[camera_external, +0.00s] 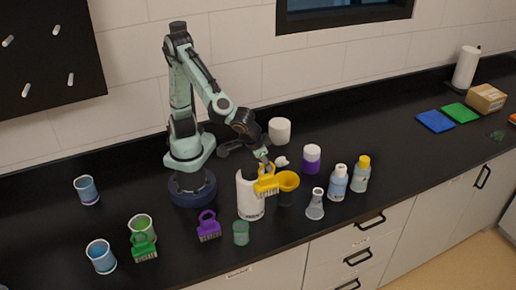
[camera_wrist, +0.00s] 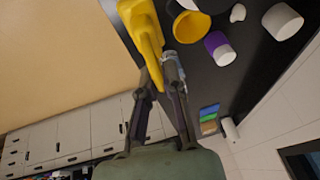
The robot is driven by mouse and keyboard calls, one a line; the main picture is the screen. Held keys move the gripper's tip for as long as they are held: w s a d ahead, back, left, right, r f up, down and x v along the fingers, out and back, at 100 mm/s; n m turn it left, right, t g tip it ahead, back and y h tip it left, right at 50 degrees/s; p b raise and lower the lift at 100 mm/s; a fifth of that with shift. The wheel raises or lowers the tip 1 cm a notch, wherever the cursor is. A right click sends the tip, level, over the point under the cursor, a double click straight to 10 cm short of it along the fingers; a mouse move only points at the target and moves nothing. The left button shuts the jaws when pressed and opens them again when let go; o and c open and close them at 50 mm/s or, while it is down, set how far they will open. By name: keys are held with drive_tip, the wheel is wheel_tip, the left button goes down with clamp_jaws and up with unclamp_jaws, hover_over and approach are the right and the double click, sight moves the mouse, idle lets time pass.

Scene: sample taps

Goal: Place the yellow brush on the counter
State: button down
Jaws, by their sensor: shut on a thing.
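The yellow brush (camera_external: 266,183) hangs from my gripper (camera_external: 264,160), bristles down, over the black counter (camera_external: 345,130). In the wrist view the yellow brush (camera_wrist: 140,22) is at the top, between the fingertips of my gripper (camera_wrist: 158,72). My gripper is shut on it. In the external view the brush overlaps a white cylinder (camera_external: 248,205); I cannot tell whether they touch. The counter (camera_wrist: 222,85) also shows in the wrist view.
A yellow funnel-shaped cup (camera_external: 288,181) stands close right of the brush. A flask (camera_external: 315,205), bottles (camera_external: 337,182) and a purple-banded jar (camera_external: 311,158) stand further right. A purple brush (camera_external: 208,227) and green brush (camera_external: 143,247) are left.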

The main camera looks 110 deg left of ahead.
drive_tip(key=s+d+r, duration=0.1)
drive_tip(key=s+d, duration=0.7)
drive_tip(key=s, duration=0.3)
drive_tip(key=s+d, duration=0.8)
drive_tip(key=s, duration=0.3)
wheel_tip(320, 180, down, 18)
drive_tip(key=s, duration=0.1)
drive_tip(key=shift+r, duration=0.15)
drive_tip(key=c, duration=1.2)
unclamp_jaws()
